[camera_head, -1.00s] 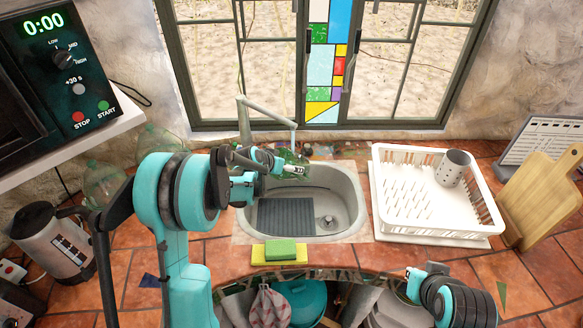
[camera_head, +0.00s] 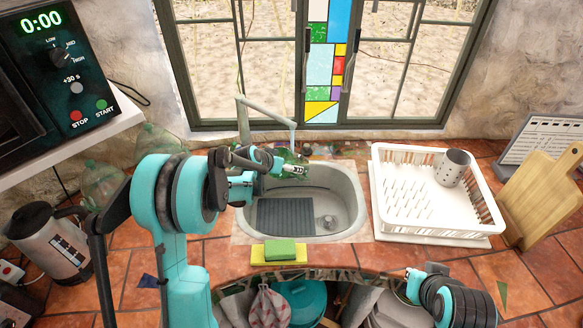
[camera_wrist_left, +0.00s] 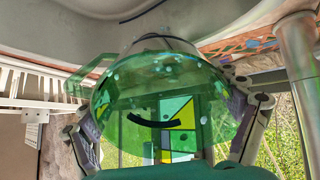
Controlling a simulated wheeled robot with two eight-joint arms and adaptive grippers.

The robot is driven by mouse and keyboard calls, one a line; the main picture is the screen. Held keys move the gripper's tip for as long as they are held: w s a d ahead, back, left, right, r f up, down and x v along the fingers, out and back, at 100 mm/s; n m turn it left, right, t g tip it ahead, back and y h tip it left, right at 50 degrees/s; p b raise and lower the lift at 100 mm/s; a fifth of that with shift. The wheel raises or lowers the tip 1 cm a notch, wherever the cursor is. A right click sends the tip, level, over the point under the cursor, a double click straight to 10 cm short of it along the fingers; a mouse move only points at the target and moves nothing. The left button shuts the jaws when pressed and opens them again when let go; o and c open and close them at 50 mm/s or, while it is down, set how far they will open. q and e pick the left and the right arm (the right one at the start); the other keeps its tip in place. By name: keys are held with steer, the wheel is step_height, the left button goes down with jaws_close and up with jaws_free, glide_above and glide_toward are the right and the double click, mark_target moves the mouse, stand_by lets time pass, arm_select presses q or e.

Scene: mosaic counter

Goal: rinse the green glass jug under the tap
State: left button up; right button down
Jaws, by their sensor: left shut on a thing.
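The green glass jug (camera_head: 289,157) is held over the back of the sink, just below the tap (camera_head: 268,110) spout. My left gripper (camera_head: 290,168) is shut on the jug. In the left wrist view, the gripper fingers (camera_wrist_left: 168,128) flank the clear green jug (camera_wrist_left: 150,85), which has pale spots on its wall; its handle sticks out to the left.
The grey sink (camera_head: 352,200) holds a dark ribbed mat (camera_head: 285,215). A green and yellow sponge (camera_head: 280,252) lies at its front edge. A white dish rack (camera_head: 435,228) stands to the right, with a cutting board (camera_head: 545,195) beyond. A kettle (camera_head: 48,245) stands far left.

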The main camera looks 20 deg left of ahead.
stand_by(0.4)
arm_select(q)
steer(key=shift+s+d, duration=0.2)
steer(key=shift+d, duration=0.35)
steer(key=shift+a, duration=0.1)
steer(key=shift+w+a+b, duration=0.2)
steer(key=shift+a+b, duration=0.1)
steer(key=shift+a, duration=0.2)
steer(key=s+a, duration=0.3)
steer(key=s, duration=0.7)
steer(key=shift+a+b, duration=0.25)
steer(key=shift+b, duration=0.2)
